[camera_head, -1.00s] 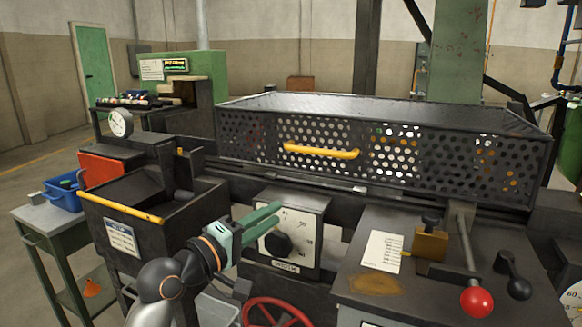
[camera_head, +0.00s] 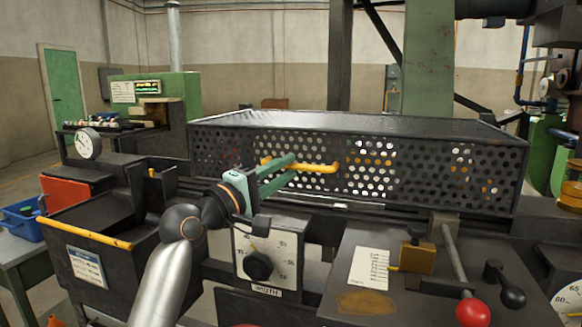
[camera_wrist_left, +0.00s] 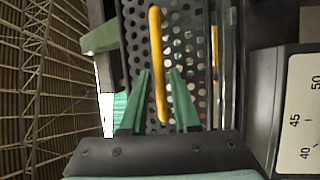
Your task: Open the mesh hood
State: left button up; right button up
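The mesh hood (camera_head: 425,165) is a long black box with perforated sides, closed down over the machine. It also shows in the left wrist view (camera_wrist_left: 198,20). Its yellow bar handle (camera_head: 322,168) runs level along the front face. My left gripper (camera_head: 292,170) is in front of the handle's left part, with green fingers pointing at the hood. In the left wrist view the handle (camera_wrist_left: 157,60) lies between the two spread fingers (camera_wrist_left: 160,95), with gaps on both sides. Whether the fingertips reach past the bar is hard to tell. My right gripper is not in view.
Below the hood is a dial box marked WIDTH (camera_head: 268,255). To the right, a bench holds a red-knobbed lever (camera_head: 472,312), a black-knobbed lever (camera_head: 510,295) and a brass block (camera_head: 417,258). A black bin with a yellow-edged rim (camera_head: 95,235) stands at the left.

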pick_arm(q)
jog(key=shift+x, duration=1.1)
grip_shut()
dwell(0.8)
